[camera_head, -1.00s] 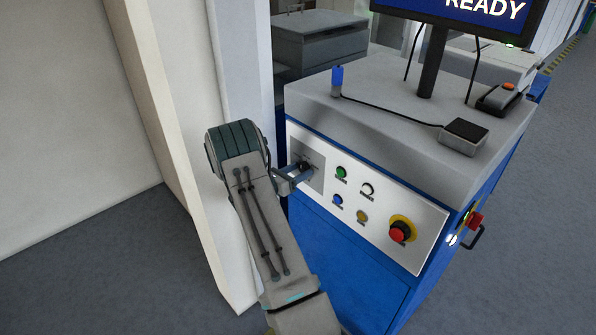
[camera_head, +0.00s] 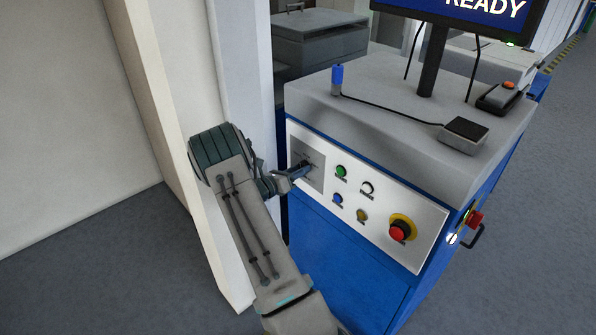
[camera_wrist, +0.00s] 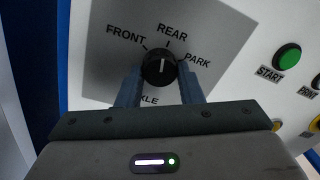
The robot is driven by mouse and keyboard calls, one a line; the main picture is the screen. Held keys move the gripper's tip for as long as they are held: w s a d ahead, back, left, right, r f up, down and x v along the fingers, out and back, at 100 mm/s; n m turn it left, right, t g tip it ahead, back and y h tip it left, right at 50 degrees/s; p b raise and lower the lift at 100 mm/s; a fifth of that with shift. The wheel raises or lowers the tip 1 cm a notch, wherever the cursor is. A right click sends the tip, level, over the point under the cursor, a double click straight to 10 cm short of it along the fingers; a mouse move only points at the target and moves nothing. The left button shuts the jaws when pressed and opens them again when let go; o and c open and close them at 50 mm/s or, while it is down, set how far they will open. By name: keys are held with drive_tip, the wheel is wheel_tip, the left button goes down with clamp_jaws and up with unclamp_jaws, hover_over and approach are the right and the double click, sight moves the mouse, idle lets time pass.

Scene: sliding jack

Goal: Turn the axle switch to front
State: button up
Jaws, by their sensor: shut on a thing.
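The axle switch is a round black knob (camera_wrist: 158,68) with a white pointer line, on a grey plate (camera_wrist: 100,60) marked FRONT, REAR and PARK. In the wrist view its line points up, roughly at the REAR mark. FRONT is up and to the left of the knob, PARK to the right. My gripper (camera_wrist: 160,72) is shut on the knob, one finger on each side. The lower label is partly hidden by the fingers. In the head view my gripper (camera_head: 301,168) reaches the plate at the panel's left end, and the knob is mostly hidden.
Right of the plate are a green START button (camera_head: 341,171), several smaller buttons and a red emergency button (camera_head: 398,231). A white wall edge (camera_head: 205,150) stands close to the left of my arm. A cabled box (camera_head: 464,136) lies on the cabinet top.

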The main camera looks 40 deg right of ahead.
drive_tip(key=shift+s+r+n+p, duration=0.1)
drive_tip(key=shift+n+p, duration=1.15)
drive_tip(key=shift+n, duration=3.45)
drive_tip(key=o, duration=1)
drive_tip(key=a+b, duration=0.1)
drive_tip(key=a, duration=0.3)
drive_tip(key=a+b, duration=0.1)
drive_tip(key=a, duration=0.4)
drive_tip(key=a+b, duration=0.1)
drive_tip(key=a, duration=0.3)
drive_tip(key=shift+s+a+f, duration=0.3)
drive_tip(key=shift+s+a, duration=0.1)
